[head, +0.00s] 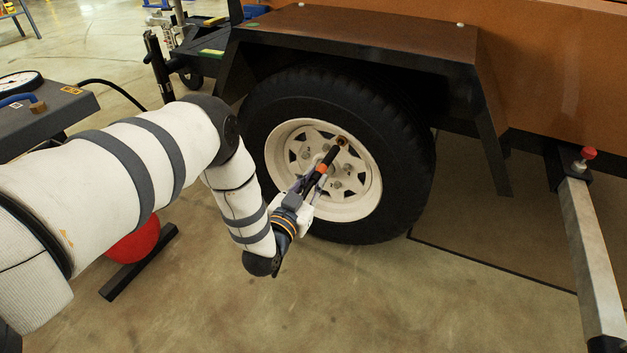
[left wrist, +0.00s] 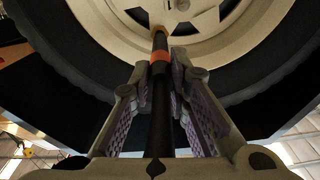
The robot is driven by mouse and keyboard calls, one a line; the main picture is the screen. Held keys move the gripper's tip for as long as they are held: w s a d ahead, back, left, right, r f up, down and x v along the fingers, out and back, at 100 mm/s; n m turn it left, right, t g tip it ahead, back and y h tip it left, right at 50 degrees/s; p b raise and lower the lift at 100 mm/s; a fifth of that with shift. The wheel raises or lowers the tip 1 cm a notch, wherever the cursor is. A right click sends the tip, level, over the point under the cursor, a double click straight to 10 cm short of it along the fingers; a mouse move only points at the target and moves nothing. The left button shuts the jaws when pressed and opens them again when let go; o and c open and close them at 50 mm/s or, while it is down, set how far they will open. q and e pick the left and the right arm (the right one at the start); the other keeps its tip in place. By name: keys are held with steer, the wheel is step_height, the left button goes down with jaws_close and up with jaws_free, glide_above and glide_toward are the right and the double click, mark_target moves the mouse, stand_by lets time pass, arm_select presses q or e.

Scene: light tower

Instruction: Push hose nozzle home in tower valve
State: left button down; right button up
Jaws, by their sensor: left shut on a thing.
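The hose nozzle (head: 330,155) is a slim black rod with an orange band and a coppery end. My left gripper (head: 314,182) is shut on it, low in front of the tower's wheel. The nozzle's far end lies over the upper right part of the white rim (head: 352,207). The valve is hidden there, and I cannot tell how deep the nozzle sits on it. In the left wrist view the nozzle (left wrist: 160,75) runs straight between the two fingers (left wrist: 160,95) toward the rim (left wrist: 235,45). My right gripper is not in view.
A black fender (head: 365,40) overhangs the tire (head: 405,185). An outrigger bar (head: 592,250) with a red knob stands at right. A grey compressor (head: 55,115) with a gauge and a red tank (head: 133,243) are at left. The floor before the wheel is clear.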

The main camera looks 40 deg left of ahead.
mark_target(319, 173)
arm_select(q)
steer(key=shift+r, duration=0.1)
steer(key=shift+b+x, duration=0.35)
steer(key=shift+x, duration=1.2)
steer(key=c, duration=1.4)
jaws_free()
steer(key=shift+c, duration=0.2)
steer(key=shift+s+d, duration=0.1)
